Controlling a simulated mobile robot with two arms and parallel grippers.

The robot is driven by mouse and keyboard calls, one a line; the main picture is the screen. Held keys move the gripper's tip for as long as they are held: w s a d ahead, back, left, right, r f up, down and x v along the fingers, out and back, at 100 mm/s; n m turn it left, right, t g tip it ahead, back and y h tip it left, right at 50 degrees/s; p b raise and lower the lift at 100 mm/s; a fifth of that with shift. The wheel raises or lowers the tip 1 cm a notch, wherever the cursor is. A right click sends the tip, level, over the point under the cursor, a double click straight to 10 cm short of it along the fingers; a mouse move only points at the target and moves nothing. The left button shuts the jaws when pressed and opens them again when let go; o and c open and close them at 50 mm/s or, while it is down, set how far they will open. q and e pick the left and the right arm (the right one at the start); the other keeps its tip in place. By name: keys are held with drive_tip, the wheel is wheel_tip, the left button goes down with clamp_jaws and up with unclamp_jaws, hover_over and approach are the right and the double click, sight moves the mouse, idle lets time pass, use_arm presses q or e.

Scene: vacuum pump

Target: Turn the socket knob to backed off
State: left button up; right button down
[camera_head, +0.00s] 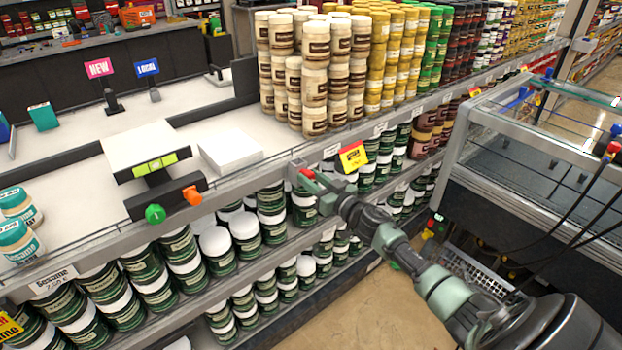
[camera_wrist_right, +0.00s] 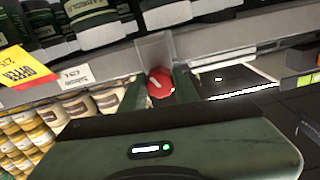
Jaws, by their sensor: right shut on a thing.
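A round red knob with a pale mark (camera_wrist_right: 160,82) sits between the fingers of my right gripper (camera_wrist_right: 159,90) in the wrist view. It faces a small grey plate (camera_wrist_right: 155,50) at the shelf edge. In the head view the red knob (camera_head: 306,172) shows at the tip of my right gripper (camera_head: 318,186), by the front edge of the white shelf. My right gripper is shut on the red knob. The fingers hide its sides, and I cannot tell its exact turn angle. My left gripper is not in view.
A device with a white top (camera_head: 150,138), a green knob (camera_head: 155,214) and an orange knob (camera_head: 192,195) stands left on the shelf. Stacked jars (camera_head: 315,93) stand behind. A yellow and red tag (camera_head: 353,157) is close right of my gripper. Dark green jars fill the shelves below.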

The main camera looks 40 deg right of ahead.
drive_tip(key=n, duration=0.6)
drive_tip(key=shift+n+b, duration=0.3)
drive_tip(key=n, duration=0.3)
drive_tip(key=shift+n+b, duration=0.3)
drive_tip(key=shift+b, duration=0.1)
drive_tip(key=n+b, duration=0.1)
drive_tip(key=n, duration=0.2)
drive_tip(key=shift+f+n, duration=0.1)
drive_tip(key=shift+n, duration=0.2)
drive_tip(key=n+b, duration=0.2)
drive_tip(key=n, duration=0.5)
drive_tip(key=n+b, duration=0.1)
drive_tip(key=n, duration=0.2)
drive_tip(key=shift+f+n, duration=0.1)
drive_tip(key=shift+n, duration=0.3)
drive_tip(key=shift+n+b, duration=0.65)
drive_tip(key=shift+n, duration=1.15)
